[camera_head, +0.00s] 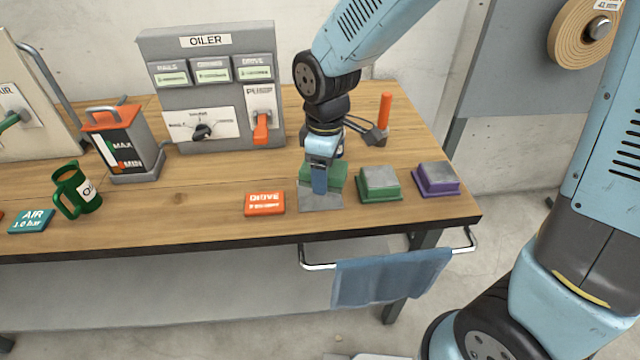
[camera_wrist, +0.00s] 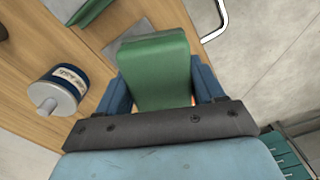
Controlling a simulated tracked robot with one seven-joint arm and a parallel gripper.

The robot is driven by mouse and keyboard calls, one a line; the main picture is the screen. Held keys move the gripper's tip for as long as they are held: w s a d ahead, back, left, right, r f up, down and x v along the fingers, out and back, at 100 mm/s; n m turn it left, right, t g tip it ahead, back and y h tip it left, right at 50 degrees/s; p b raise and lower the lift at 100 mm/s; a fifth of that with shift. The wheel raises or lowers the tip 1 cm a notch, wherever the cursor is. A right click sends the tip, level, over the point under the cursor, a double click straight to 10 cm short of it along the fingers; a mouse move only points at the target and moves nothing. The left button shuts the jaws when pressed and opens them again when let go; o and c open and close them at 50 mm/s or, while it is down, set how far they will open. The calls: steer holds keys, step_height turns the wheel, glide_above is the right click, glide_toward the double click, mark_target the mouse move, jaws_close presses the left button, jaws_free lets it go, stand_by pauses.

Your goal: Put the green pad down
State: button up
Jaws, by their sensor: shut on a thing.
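The green pad (camera_head: 338,172) is a green block held between the blue fingers of my gripper (camera_head: 321,182). My gripper points down over a thin grey plate (camera_head: 322,203) at the table's front edge. A finger hides part of the pad, and I cannot tell whether the pad touches the plate. In the wrist view, the pad (camera_wrist: 155,68) lies between both fingers of my gripper (camera_wrist: 160,85).
Right of my gripper stand a grey-topped block on a green base (camera_head: 380,184) and one on a purple base (camera_head: 436,178). An orange DRIVE tag (camera_head: 264,203) lies left. Behind are the OILER panel (camera_head: 210,85) and an orange-handled tool (camera_head: 384,113).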

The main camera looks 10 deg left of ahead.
steer(key=w+f, duration=0.1)
steer(key=f, duration=0.1)
steer(key=w+f, duration=0.2)
steer(key=w+a+f, duration=0.1)
steer(key=shift+w+f, duration=0.3)
steer(key=shift+f, duration=1.65)
steer(key=shift+f, duration=0.25)
